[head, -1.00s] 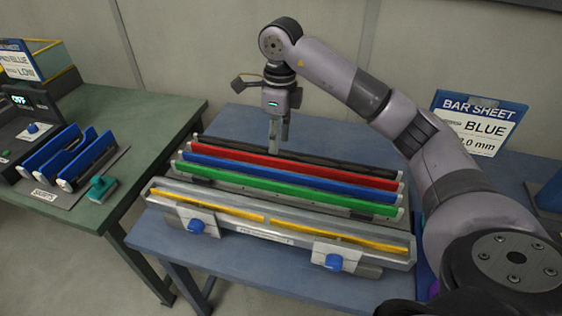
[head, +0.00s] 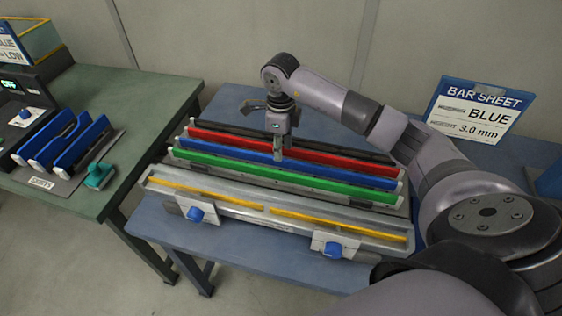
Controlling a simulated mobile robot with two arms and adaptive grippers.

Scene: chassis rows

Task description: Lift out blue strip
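The blue strip (head: 330,176) lies in a chassis between a red strip (head: 330,163) behind it and a green strip (head: 300,180) in front. A black strip (head: 240,129) is the rearmost. My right gripper (head: 278,156) points down over the middle of the blue strip, with its fingertips at or just above the strip's top. The fingers look close together from this side; I cannot tell whether they are open or shut, or touching the strip. My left gripper is not in view.
A metal fixture with yellow strips (head: 335,230) and blue knobs (head: 333,249) runs along the front. A sign (head: 476,112) reads "BAR SHEET BLUE 3.0 mm". The green table (head: 140,100) at left holds a rack with blue-sided slots (head: 85,148) and a teal tool (head: 99,176).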

